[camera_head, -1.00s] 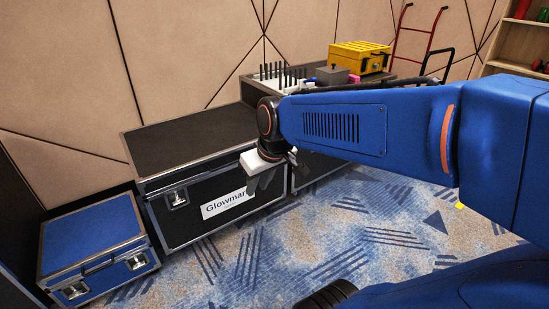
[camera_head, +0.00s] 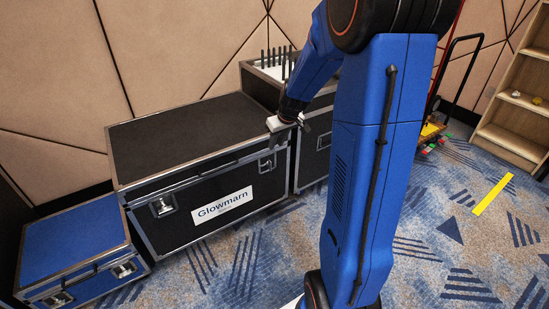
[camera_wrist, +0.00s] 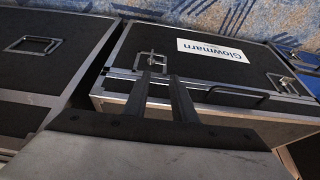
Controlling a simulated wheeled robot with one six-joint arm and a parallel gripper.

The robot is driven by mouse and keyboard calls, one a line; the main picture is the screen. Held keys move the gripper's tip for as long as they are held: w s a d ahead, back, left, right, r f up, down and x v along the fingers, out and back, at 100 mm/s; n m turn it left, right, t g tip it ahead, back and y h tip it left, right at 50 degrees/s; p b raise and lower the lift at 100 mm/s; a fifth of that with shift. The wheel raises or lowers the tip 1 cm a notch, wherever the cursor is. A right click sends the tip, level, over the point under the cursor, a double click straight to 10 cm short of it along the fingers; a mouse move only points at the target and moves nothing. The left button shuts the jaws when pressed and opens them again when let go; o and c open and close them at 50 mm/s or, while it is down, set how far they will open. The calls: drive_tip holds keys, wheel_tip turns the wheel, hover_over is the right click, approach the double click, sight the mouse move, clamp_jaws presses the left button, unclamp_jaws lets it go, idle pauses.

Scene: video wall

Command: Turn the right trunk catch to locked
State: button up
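The black trunk (camera_head: 185,145) with metal edges and a white Glowmarn label stands in the middle left of the head view. Its right catch (camera_head: 268,163) is on the front face near the right edge; it also shows in the wrist view (camera_wrist: 151,57), just beyond my fingertips. I cannot tell its turned position. The left catch (camera_head: 162,206) is at the front's other end. My gripper (camera_head: 302,124) is above and right of the right catch in the head view. In the wrist view my gripper (camera_wrist: 159,79) has its two fingers apart and nothing visible between them.
A blue case (camera_head: 75,245) stands left of the trunk. Another black case (camera_head: 318,140) stands close on its right, partly behind my arm. The carpet in front is clear, with a yellow strip (camera_head: 492,194) on it. A wooden shelf (camera_head: 515,130) is at far right.

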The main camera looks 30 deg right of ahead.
drive_tip(key=w+d+f, duration=0.1)
drive_tip(key=w+d, duration=0.1)
approach(269, 165)
drive_tip(key=x, duration=0.7)
drive_tip(key=shift+d+f, duration=0.15)
drive_tip(key=shift+f, duration=0.25)
drive_tip(key=shift+c, duration=0.7)
clamp_jaws()
